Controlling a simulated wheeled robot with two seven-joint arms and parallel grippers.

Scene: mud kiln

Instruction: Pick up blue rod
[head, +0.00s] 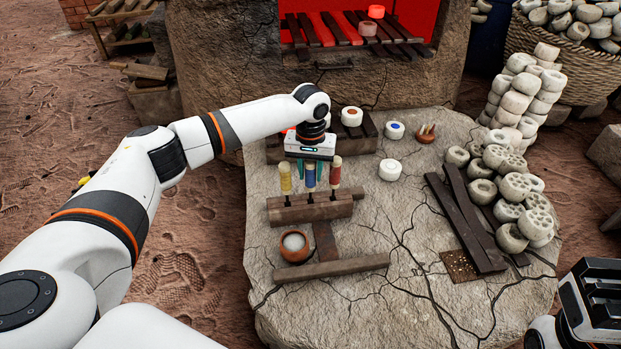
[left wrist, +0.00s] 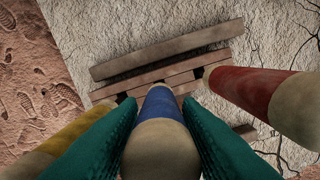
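The blue rod (head: 310,176) stands upright in a wooden rack (head: 312,208), between a yellow rod (head: 285,179) and a red rod (head: 335,172). My left gripper (head: 311,175) is above the rack, pointing down. Its teal fingers lie close along both sides of the blue rod and look shut on it. In the left wrist view the blue rod (left wrist: 162,112) runs between the two fingers, with the yellow and red rods to either side. The rod's lower end still appears to be at the rack. My right gripper (head: 600,290) is at the lower right; its fingers are not clearly shown.
A clay bowl (head: 294,246) and a wooden bar (head: 332,268) lie in front of the rack. White rings, dark planks (head: 465,220) and piled clay pieces (head: 515,190) are to the right. The kiln (head: 225,60) glows behind. The stone slab is clear at front middle.

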